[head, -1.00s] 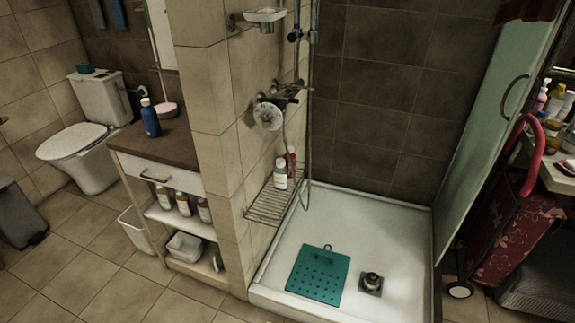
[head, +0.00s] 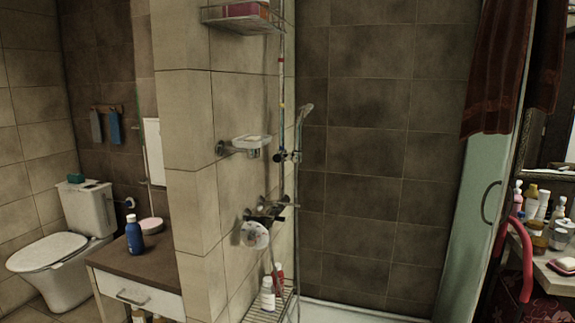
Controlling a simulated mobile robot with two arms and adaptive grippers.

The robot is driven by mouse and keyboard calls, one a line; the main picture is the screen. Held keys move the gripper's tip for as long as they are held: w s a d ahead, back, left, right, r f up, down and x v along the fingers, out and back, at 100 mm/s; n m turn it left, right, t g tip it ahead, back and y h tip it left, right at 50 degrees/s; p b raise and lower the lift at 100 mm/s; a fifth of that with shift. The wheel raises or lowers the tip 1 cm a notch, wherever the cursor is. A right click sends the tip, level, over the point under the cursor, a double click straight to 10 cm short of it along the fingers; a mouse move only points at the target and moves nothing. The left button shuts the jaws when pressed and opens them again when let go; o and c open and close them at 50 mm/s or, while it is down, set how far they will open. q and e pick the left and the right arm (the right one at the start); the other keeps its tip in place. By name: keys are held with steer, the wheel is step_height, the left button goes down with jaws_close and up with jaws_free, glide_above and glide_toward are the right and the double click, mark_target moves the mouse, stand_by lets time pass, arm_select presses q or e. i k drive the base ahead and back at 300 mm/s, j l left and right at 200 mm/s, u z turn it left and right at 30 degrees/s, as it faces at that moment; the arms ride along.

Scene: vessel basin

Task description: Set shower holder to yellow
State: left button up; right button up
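The shower holder (head: 281,156) is a dark slider clamped on a thin vertical rail (head: 282,125) on the tiled wall, left of the shower corner. A chrome hand shower (head: 304,112) sits in it, with its head pointing up and right. The rail above the holder carries small coloured bands; they are too small to tell each colour for certain. The holder sits below these bands, about level with the soap dish (head: 251,143). Neither of my grippers shows in the head view.
A mixer tap (head: 266,211) and a wire shelf with bottles (head: 268,294) are below the holder. A caddy (head: 240,18) is above. A glass door (head: 470,205) and red towel (head: 497,85) stand right. A counter with a blue bottle (head: 134,238) is left.

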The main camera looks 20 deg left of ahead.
mark_target(282, 156)
steer(key=i+l+u, duration=0.2)
steer(key=i, duration=0.2)
steer(key=i+l+u, duration=0.15)
steer(key=i, duration=0.3)
